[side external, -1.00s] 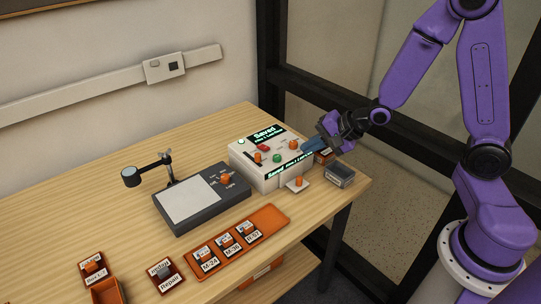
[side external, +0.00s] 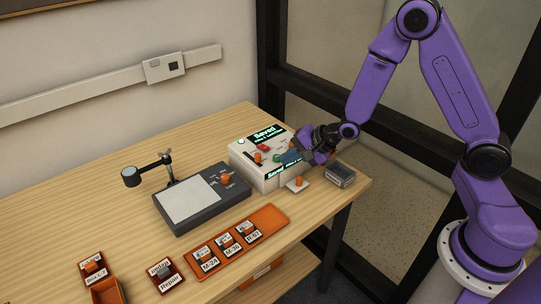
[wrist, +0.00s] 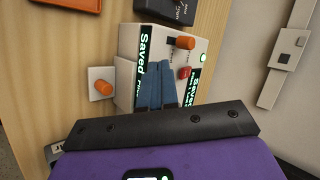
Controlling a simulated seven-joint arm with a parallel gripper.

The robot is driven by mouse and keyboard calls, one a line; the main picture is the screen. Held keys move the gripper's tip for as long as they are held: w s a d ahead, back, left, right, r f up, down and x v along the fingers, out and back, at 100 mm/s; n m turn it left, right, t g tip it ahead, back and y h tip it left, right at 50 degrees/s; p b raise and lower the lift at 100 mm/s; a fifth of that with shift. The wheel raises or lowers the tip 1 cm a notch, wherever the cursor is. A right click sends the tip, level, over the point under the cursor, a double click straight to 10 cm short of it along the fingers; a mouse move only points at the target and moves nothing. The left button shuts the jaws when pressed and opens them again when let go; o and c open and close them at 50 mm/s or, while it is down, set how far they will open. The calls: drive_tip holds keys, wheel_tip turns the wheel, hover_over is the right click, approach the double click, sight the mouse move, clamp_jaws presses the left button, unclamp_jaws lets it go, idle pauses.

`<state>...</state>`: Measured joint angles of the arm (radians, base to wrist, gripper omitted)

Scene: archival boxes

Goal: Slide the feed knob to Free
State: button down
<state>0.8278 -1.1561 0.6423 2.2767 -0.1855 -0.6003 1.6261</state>
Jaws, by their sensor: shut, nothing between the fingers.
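The off-white box (side external: 246,168) stands near the table's right end, with lit displays reading "Saved". On its left part an orange slider knob (side external: 258,157) sits in a dark slot; it also shows in the wrist view (wrist: 185,42). I cannot read a Feed or Free label, so I cannot tell if this is the feed knob. My gripper (side external: 287,158) is over the right part of the box, its blue fingers shut and empty.
A small plate with an orange knob (side external: 298,181) lies before the box. A dark grey box (side external: 340,176) sits at right. A red button (wrist: 184,72) is near the fingers.

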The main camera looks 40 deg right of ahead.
sight(261, 161)
drive_tip(key=w, duration=0.1)
drive_tip(key=w+a+f, duration=0.1)
drive_tip(key=w+a, duration=0.1)
drive_tip(key=shift+w+f, duration=0.2)
drive_tip(key=shift+w, duration=0.2)
drive_tip(key=shift+w+a, duration=0.25)
drive_tip(key=shift+w, duration=0.35)
drive_tip(key=shift+w, duration=3.05)
drive_tip(key=s, duration=0.1)
drive_tip(key=s+d, duration=0.2)
drive_tip(key=s, duration=0.1)
drive_tip(key=v, duration=1)
drive_tip(key=shift+w+a, duration=0.1)
